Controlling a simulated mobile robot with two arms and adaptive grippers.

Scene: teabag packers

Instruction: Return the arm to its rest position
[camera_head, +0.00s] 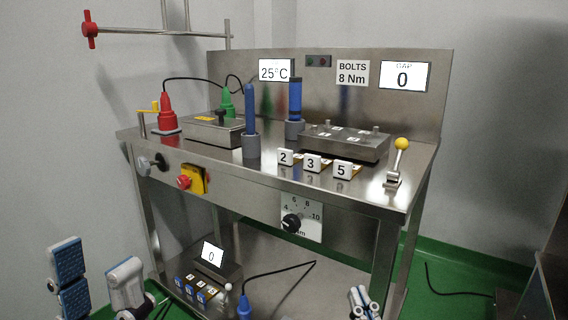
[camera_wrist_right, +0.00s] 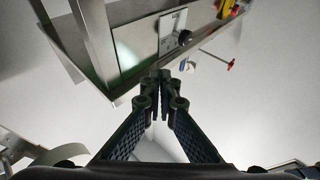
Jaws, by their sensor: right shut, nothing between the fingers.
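My left gripper (camera_head: 97,258) is at the lower left of the head view, low in front of the bench. Its two fingers stand apart with nothing visible between them, one showing a blue pad. My right gripper (camera_head: 362,298) is at the bottom of the head view, right of centre, in front of the bench's lower part. In the right wrist view the fingertips of my right gripper (camera_wrist_right: 163,78) meet with nothing between them. Most of both arms is out of view.
The steel bench (camera_head: 330,195) carries blue tools, a red and a green tool, number blocks (camera_head: 313,163) and a yellow-knobbed lever (camera_head: 400,145). A dial (camera_head: 292,223) and red button (camera_head: 184,182) are on its front. A small display unit (camera_head: 212,254) sits below.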

